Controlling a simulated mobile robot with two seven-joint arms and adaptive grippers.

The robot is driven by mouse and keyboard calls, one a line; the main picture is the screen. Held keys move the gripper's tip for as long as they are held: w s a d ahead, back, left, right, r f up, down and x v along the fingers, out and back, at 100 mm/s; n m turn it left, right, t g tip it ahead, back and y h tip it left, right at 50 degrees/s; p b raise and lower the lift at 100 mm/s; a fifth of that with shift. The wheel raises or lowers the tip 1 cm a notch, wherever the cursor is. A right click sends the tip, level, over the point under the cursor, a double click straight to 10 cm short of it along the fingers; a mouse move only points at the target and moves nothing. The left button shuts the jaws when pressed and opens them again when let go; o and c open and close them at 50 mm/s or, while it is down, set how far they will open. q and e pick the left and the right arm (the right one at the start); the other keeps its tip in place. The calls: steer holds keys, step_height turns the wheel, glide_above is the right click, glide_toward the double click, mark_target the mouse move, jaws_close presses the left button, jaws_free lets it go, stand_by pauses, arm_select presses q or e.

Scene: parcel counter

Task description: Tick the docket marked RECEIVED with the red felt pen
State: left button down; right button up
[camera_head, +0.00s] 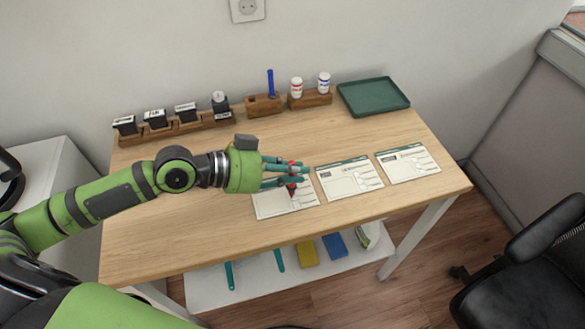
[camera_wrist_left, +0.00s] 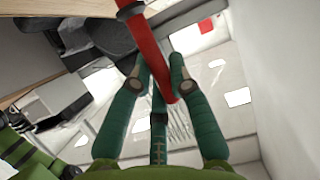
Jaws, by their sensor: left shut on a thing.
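My left gripper (camera_head: 291,174) is shut on the red felt pen (camera_head: 291,188), above the leftmost docket. The pen also shows between the fingers of my left gripper (camera_wrist_left: 161,80) in the left wrist view, as a red shaft (camera_wrist_left: 147,45). In the head view its lower end points down at the docket; I cannot tell whether it touches. Three dockets lie in a row: the left docket (camera_head: 270,207), partly hidden by the gripper, the middle docket (camera_head: 348,180) and the right docket (camera_head: 407,165). Their print is too small to read. My right gripper is out of view.
A wooden block (camera_head: 263,106) holds a blue pen (camera_head: 270,83). Beside it stand two small bottles in a wooden holder (camera_head: 310,101). A green tray (camera_head: 372,97) lies at the back right, and a rack of stamps (camera_head: 160,136) at the back left. The table (camera_head: 190,235) is bare at the front left.

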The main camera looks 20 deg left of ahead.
arm_select(q)
steer(key=shift+s+d+p, duration=0.2)
steer(key=shift+d+p, duration=0.15)
steer(key=shift+p, duration=0.05)
stand_by(0.8)
steer(key=shift+w+f+b, duration=0.1)
steer(key=shift+w+b, duration=0.35)
steer(key=shift+w, duration=0.25)
stand_by(0.9)
step_height(320, 180, up, 6)
steer(key=p, duration=0.5)
stand_by(0.7)
